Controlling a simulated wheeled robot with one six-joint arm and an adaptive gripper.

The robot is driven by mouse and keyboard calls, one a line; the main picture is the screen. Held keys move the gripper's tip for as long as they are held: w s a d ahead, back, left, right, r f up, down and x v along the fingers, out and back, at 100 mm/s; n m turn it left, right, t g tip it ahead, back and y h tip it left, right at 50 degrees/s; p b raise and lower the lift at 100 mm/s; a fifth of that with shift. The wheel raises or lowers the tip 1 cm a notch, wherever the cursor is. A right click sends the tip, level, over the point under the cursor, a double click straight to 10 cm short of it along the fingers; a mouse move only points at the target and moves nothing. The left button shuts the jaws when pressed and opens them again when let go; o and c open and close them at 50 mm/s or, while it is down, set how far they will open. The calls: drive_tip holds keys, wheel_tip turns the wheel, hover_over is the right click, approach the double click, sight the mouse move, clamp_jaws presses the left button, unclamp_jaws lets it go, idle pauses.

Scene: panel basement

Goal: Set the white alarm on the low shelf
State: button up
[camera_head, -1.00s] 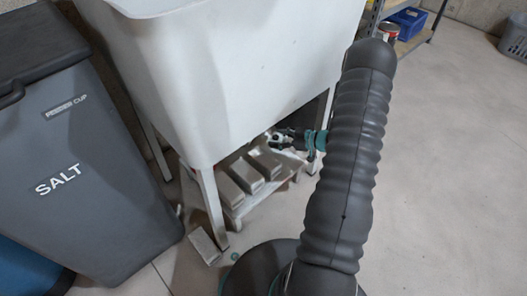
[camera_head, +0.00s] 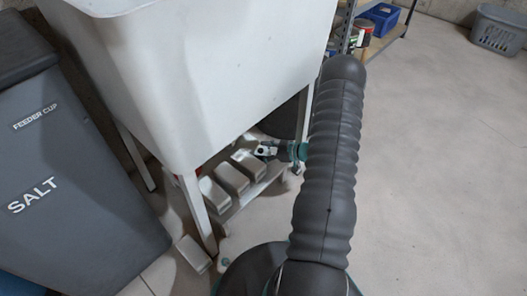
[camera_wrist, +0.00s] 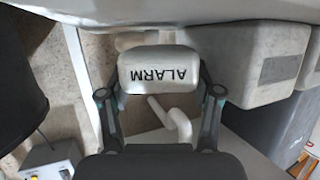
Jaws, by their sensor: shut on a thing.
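My gripper (camera_wrist: 161,88) is shut on the white alarm (camera_wrist: 160,68), a rounded white block with black ALARM lettering that reads upside down in the wrist view. In the head view my gripper (camera_head: 268,150) is under the white tub, beside the row of pale blocks; the alarm is too small there to make out clearly. The low shelf (camera_head: 243,204) is a low board under the tub, bearing several pale blocks (camera_head: 231,178). My arm hides part of the area right of it. I cannot tell whether the alarm touches the shelf.
The white tub (camera_head: 200,80) overhangs the shelf, and its legs (camera_head: 197,215) stand close around it. A grey SALT bin (camera_head: 70,190) is at left. A loose block (camera_head: 193,254) lies on the floor. Open floor (camera_head: 440,170) is at right.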

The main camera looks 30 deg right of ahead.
drive_tip(key=shift+f, duration=0.5)
drive_tip(key=o, duration=1.2)
drive_tip(key=shift+r, duration=0.1)
drive_tip(key=shift+r, duration=0.25)
drive_tip(key=shift+r+p, duration=0.45)
drive_tip(key=shift+r, duration=0.15)
drive_tip(key=v, duration=0.8)
drive_tip(key=p+v, duration=0.1)
drive_tip(key=v, duration=0.2)
drive_tip(key=shift+s+d+f, duration=0.1)
drive_tip(key=shift+s+d, duration=0.25)
